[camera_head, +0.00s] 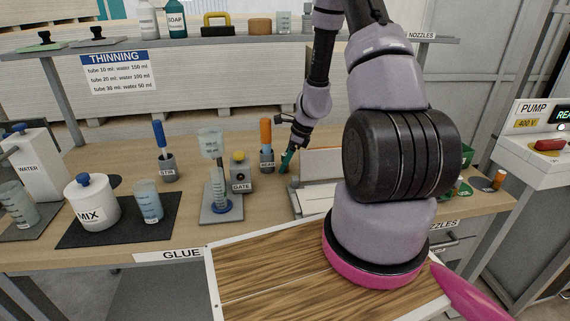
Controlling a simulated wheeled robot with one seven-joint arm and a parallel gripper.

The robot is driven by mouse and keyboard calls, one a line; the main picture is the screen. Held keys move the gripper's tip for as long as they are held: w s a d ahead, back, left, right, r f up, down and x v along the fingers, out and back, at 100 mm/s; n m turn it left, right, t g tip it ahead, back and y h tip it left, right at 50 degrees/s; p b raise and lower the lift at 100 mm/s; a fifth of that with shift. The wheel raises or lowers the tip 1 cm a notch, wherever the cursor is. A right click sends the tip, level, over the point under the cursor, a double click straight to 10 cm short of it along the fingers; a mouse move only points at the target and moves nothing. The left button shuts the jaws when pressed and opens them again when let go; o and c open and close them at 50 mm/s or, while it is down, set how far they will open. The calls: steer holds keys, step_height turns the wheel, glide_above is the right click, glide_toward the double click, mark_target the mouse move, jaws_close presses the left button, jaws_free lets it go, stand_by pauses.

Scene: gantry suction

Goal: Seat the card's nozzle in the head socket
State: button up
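My gripper (289,157) is small in the picture, low over the bench between the orange-handled tool and a white upright board (321,163). A dark teal piece shows at its fingertips; I cannot tell whether this is a held nozzle or part of the fingers. A white sheet (316,199) lies in front of the board; I cannot tell whether it is the card. I cannot make out the head socket.
A stand with a beaker (211,143), a "GATE" box (240,174) and an orange-handled tool (266,132) stand left of my gripper. A MIX jar (92,206) and cups are farther left. A PUMP unit (540,135) is right.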

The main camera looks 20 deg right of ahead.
jaws_close()
